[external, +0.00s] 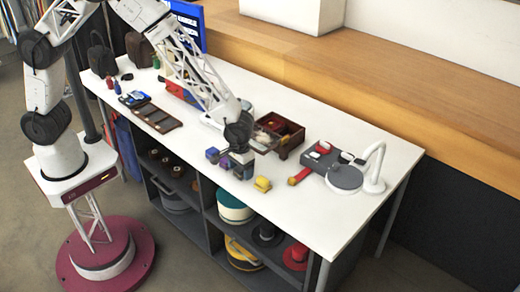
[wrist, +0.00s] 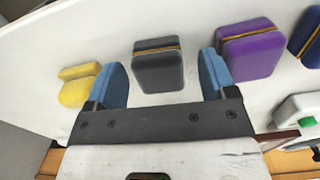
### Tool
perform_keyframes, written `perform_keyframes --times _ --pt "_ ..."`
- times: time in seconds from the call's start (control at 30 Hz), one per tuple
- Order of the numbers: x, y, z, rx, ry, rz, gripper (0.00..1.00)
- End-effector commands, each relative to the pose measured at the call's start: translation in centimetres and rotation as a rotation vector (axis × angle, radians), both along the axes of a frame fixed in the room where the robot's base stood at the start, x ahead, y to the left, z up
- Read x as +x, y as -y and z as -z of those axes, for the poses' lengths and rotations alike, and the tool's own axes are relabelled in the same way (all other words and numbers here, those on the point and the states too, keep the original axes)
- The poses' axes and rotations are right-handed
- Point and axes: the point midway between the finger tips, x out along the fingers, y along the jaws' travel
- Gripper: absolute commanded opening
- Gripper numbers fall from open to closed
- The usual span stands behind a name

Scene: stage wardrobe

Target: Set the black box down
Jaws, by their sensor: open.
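The black box (wrist: 158,70), dark with a yellow band, sits on the white table between my gripper's two blue fingers in the wrist view. My gripper (wrist: 163,84) is open, with a visible gap on each side of the box. In the external view my gripper (external: 241,158) is low over the front part of the table, and it partly hides the black box (external: 239,173).
A purple box (wrist: 250,50) stands close beside the right finger, with a blue box (wrist: 309,38) beyond. A yellow piece (wrist: 79,85) lies near the left finger. A brown wooden box (external: 279,136) and a lamp (external: 373,170) stand on the white table (external: 310,220).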

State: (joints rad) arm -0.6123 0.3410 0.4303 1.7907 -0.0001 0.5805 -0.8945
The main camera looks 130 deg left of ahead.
Motion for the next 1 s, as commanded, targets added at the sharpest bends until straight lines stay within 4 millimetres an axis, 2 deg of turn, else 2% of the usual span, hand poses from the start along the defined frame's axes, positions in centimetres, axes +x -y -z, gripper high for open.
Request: perform_keyframes --times 0.63,1.0 --pt "0.02 -0.01 0.37 0.000 0.001 0.000 0.76" --pt "0.02 -0.01 0.36 0.001 0.001 0.000 0.20"
